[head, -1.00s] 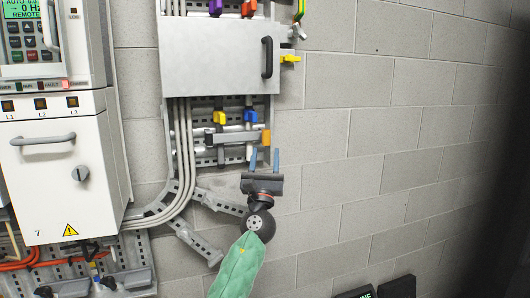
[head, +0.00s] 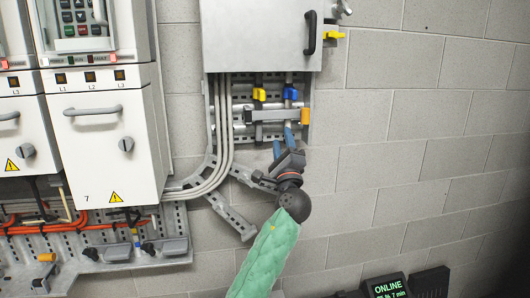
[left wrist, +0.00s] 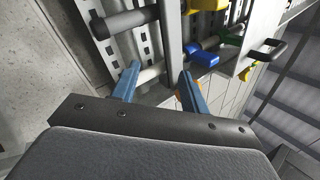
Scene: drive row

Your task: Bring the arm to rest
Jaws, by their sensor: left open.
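My left arm in a green sleeve (head: 270,256) comes up from the bottom of the head view. Its left gripper (head: 283,140) has two blue fingers pointing up at the pipes below the grey box. In the left wrist view the left gripper (left wrist: 160,72) is open, its fingers well apart with nothing held between them. A grey upright pipe (left wrist: 172,40) shows beyond the gap. A blue valve handle (left wrist: 204,55) is just past the right finger; it also shows in the head view (head: 290,93). My right gripper is not in view.
A grey box (head: 255,35) with a black handle hangs above the gripper. A yellow valve handle (head: 259,95) and a grey crossbar (head: 262,116) are below it. A white drive cabinet (head: 105,150) stands left. A screen reading ONLINE (head: 388,288) is low right. Bare block wall fills the right.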

